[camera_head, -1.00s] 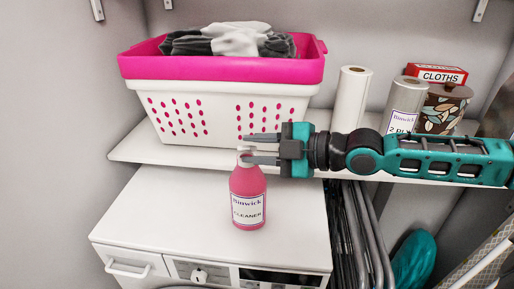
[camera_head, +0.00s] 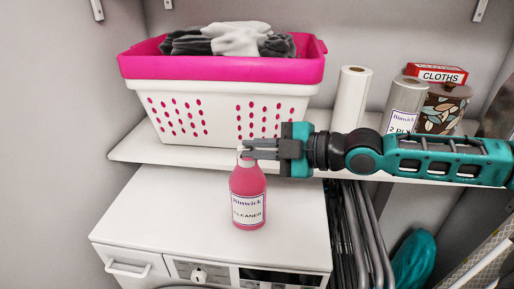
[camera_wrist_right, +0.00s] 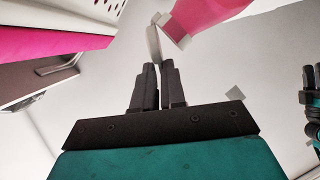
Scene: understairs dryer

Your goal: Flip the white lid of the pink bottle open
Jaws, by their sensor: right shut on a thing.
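The pink bottle (camera_head: 247,196) stands upright on the white machine top, its label facing me. Its white lid (camera_head: 242,151) is at the top, partly hidden by the fingers in the head view. My right gripper (camera_head: 250,149) comes in from the right, level with the bottle's top, its fingers shut on the lid. In the right wrist view, the thin white lid (camera_wrist_right: 153,44) is at the fingertips (camera_wrist_right: 159,68), beside the bottle's pale neck (camera_wrist_right: 176,30). I cannot tell how far the lid is open.
The white machine top (camera_head: 180,215) is clear around the bottle. Behind is a shelf (camera_head: 130,152) with a pink-rimmed laundry basket (camera_head: 225,68), paper rolls (camera_head: 351,98), a patterned canister (camera_head: 443,110) and a red CLOTHS box (camera_head: 437,73). Folded metal poles (camera_head: 357,225) stand right of the machine.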

